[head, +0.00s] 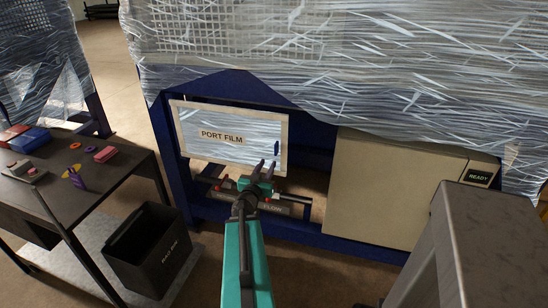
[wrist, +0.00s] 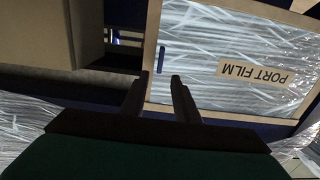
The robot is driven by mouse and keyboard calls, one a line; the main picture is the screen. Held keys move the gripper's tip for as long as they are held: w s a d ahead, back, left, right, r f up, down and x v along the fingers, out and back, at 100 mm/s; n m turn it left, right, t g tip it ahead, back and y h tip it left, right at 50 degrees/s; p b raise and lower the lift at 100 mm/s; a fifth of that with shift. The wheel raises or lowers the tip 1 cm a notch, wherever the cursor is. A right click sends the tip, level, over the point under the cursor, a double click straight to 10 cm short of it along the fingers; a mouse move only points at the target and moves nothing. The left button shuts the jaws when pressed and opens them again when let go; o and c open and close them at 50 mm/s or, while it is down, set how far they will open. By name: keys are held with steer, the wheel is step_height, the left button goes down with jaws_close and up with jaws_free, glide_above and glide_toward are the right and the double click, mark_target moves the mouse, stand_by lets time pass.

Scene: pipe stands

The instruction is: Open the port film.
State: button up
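The port film (head: 222,118) is a wrapped, translucent panel in a pale frame, with a label reading PORT FILM. It covers the left part of an opening in the blue stand. It also shows upside down in the wrist view (wrist: 225,45). A small blue handle (head: 277,148) sits near its right edge; the wrist view shows the handle (wrist: 161,60) just beyond my fingertips. My gripper (head: 268,164) is open, with its two fingers apart and nothing visible between them. The fingertips (wrist: 157,80) are close to the handle; I cannot tell whether they touch the panel.
A beige cabinet (head: 385,190) with a READY display (head: 479,177) stands to the right. Below the film runs a pipe labelled FLOW (head: 272,208). A dark table (head: 60,185) with small coloured items and a black bin (head: 147,248) are at left. Wrapped racks rise above.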

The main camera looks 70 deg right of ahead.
glide_toward(276, 150)
steer(key=d, duration=0.2)
steer(key=shift+w+d, duration=0.2)
steer(key=shift+d, duration=1.6)
steer(key=shift+w+d, duration=0.2)
steer(key=shift+d, duration=1.6)
steer(key=shift+c, duration=0.3)
jaws_close()
